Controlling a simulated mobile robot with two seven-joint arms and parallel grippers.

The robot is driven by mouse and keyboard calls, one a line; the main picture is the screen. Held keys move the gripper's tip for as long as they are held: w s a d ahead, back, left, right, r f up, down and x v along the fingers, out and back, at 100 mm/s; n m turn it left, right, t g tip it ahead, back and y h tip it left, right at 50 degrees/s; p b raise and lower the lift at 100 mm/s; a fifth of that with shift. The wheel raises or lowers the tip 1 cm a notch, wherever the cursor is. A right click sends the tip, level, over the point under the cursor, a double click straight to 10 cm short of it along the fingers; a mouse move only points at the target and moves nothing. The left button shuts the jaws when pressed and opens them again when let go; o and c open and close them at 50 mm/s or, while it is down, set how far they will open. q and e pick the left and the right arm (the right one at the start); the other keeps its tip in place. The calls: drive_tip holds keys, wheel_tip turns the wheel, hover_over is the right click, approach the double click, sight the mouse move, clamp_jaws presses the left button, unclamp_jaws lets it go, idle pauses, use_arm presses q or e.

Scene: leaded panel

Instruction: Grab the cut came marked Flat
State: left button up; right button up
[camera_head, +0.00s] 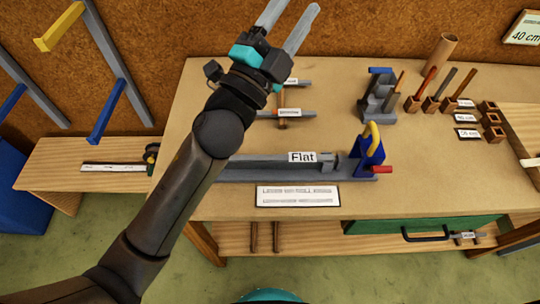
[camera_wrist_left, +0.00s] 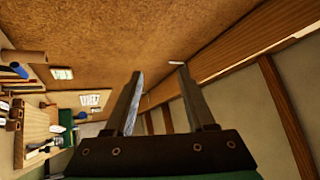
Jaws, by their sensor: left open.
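A label reading "Flat" (camera_head: 302,157) sits on a long grey bar (camera_head: 262,171) lying across the bench, partly hidden on the left by my left arm. A blue block with a yellow handle (camera_head: 370,150) stands at the bar's right end. My left gripper (camera_head: 290,12) is open and raised at the top of the head view, beyond the bar and apart from it. In the left wrist view my left gripper (camera_wrist_left: 160,74) is empty, facing the brown wall. Two short grey pieces with unreadable labels, a nearer one (camera_head: 303,114) and a farther one (camera_head: 302,83), lie behind the bar.
A grey stand (camera_head: 377,98) and several small wooden boxes with upright sticks (camera_head: 433,104) stand at the back right. A printed card (camera_head: 298,196) lies before the bar. A green drawer (camera_head: 470,228) is below. The bench's right front is clear.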

use_arm(q)
drive_tip(key=s+d+r+m+g+h, duration=0.3)
drive_tip(key=s+d+m+g+h, duration=0.7)
drive_tip(key=m+g, duration=0.8)
drive_tip(key=m+g+y, duration=0.1)
drive_tip(key=m+y, duration=1.4)
drive_tip(key=y, duration=0.9)
approach(268, 157)
wheel_tip(268, 157, down, 8)
drive_tip(key=shift+a+r+p, duration=0.1)
drive_tip(key=shift+p, duration=0.25)
